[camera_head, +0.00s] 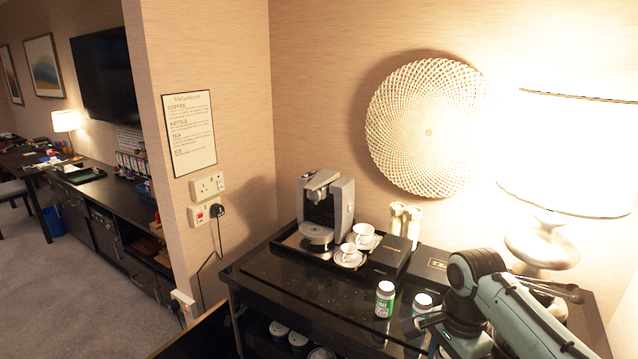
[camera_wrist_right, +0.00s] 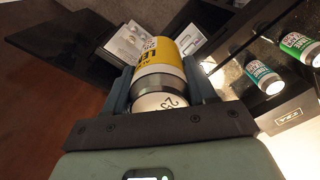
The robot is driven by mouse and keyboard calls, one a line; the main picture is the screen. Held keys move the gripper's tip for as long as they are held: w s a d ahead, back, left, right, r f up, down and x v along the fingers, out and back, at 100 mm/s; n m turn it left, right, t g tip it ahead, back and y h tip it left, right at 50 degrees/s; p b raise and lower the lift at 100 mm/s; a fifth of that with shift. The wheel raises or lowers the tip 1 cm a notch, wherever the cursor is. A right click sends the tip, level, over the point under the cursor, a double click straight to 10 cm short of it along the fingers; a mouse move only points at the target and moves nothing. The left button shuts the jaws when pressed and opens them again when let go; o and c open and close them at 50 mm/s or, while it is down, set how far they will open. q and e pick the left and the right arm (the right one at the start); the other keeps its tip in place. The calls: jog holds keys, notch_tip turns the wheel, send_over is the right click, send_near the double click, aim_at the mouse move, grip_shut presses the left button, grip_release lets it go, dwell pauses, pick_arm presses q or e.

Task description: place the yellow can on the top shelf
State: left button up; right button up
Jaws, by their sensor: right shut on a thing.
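In the right wrist view my right gripper (camera_wrist_right: 158,72) is shut on the yellow can (camera_wrist_right: 160,52). The can lies lengthwise between the fingers, its silver and white end towards the camera, its far end near dark shelving. I cannot tell whether the can touches the shelving. In the head view my right arm reaches down over the counter's front right; its gripper and the yellow can cannot be made out there. A shelf opening (camera_head: 262,334) under the countertop holds several cans or jars, partly cut off by the frame. My left gripper is not in view.
A coffee machine (camera_head: 325,212), cups (camera_head: 348,253) and a lamp (camera_head: 541,243) stand behind. The counter's left front is clear.

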jog(key=f, duration=0.2)
jog(key=w+f+n, duration=0.2)
jog(key=f, duration=0.1)
jog(key=shift+w+f, duration=0.25)
jog(key=shift+f, duration=0.05)
jog(key=a+f+n, duration=0.2)
jog(key=f+n, duration=0.4)
jog(key=f, duration=0.5)
jog(key=a+f+n, duration=0.2)
jog(key=f+n, duration=0.4)
jog(key=f, duration=0.6)
jog(key=shift+s+a, duration=0.35)
